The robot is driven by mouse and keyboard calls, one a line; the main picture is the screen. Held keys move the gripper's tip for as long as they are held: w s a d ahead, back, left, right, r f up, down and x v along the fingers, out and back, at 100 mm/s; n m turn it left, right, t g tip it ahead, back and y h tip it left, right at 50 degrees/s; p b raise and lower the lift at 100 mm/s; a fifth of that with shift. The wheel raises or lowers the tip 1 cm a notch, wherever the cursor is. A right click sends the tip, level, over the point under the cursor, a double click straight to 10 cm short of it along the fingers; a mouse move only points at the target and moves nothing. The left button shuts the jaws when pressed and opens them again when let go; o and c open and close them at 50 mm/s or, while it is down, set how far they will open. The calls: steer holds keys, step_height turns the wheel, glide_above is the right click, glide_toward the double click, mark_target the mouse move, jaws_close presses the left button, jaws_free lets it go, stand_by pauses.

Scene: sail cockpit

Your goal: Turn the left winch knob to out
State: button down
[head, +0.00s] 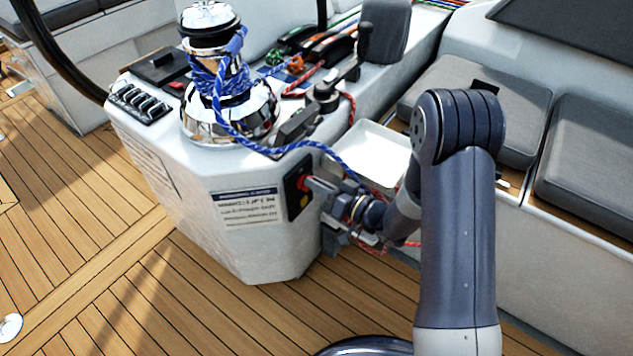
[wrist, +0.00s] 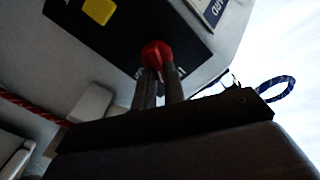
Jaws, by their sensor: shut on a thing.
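The winch knob is red (wrist: 156,55) and sits on a dark panel on the side of the white console; it also shows in the head view (head: 303,183). My gripper (wrist: 158,85) is at the panel with both fingers shut on the red knob, one on each side. In the head view my gripper (head: 312,186) reaches the panel from the right. The black panel (head: 294,199) also carries a yellow part (wrist: 99,12). The knob's pointing direction is hard to read, and the panel lettering is partly hidden by my fingers.
A chrome winch (head: 228,110) wrapped in blue rope stands on the console (head: 180,175). A white tray (head: 370,150) is behind my wrist. Grey seat cushions (head: 590,165) are at the right. Wooden deck (head: 100,250) lies open at the lower left.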

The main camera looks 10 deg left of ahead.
steer(key=m+p, duration=0.1)
steer(key=m, duration=0.3)
steer(key=m+p, duration=0.1)
steer(key=m, duration=0.3)
steer(key=f+m+p, duration=0.1)
steer(key=m+p, duration=0.1)
steer(key=m, duration=0.2)
steer(key=shift+w+d+f, duration=0.1)
steer(key=shift+w+d, duration=0.05)
steer(key=shift+w, duration=0.2)
steer(key=c, duration=1.5)
jaws_free()
steer(key=v, duration=1)
steer(key=shift+s+d+f+p, duration=0.1)
steer(key=shift+s+d+p, duration=0.1)
steer(key=shift+d+p, duration=0.2)
